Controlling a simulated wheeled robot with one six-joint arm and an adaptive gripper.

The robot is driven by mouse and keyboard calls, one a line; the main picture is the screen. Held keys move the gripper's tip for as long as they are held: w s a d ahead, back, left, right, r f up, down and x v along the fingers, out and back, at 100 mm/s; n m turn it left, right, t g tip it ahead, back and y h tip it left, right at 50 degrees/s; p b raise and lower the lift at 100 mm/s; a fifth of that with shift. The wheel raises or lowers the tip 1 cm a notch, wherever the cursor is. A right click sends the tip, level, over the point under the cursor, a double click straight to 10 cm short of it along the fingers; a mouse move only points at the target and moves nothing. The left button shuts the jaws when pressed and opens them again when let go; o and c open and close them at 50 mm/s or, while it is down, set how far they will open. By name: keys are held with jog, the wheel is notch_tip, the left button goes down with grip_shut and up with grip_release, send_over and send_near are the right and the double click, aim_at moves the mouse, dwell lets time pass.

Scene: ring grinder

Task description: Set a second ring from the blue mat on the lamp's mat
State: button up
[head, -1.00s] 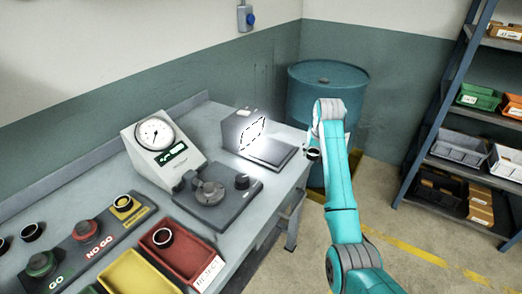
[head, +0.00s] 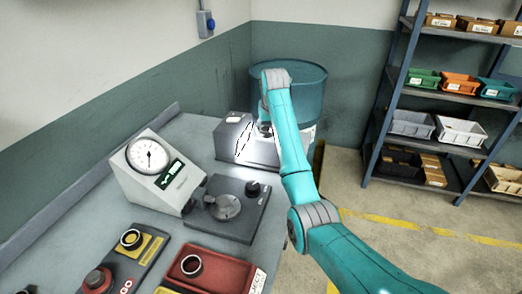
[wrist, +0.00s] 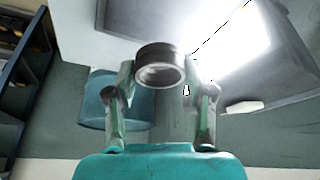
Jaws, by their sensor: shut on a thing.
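My gripper (wrist: 160,92) is shut on a dark metal ring (wrist: 160,68), held between the two fingertips in the wrist view. In the head view the ring (head: 265,128) shows as a small dark shape below my wrist, in front of the lamp. The lamp (head: 233,138) is a grey box with a bright panel; in the wrist view its glare (wrist: 230,45) lies right of the ring. The lamp's mat is largely hidden by my arm and glare, so I cannot tell whether a ring lies on it. The blue mat is not in view.
A blue drum (head: 312,88) stands behind the bench.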

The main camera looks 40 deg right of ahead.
aim_at(266, 151)
notch_tip(266, 151, down, 8)
jog(key=shift+f, duration=0.15)
dwell(0.3)
jog(key=o, duration=1.2)
jog(key=shift+f, duration=0.15)
jog(key=shift+o, duration=0.2)
jog(key=v, duration=1.2)
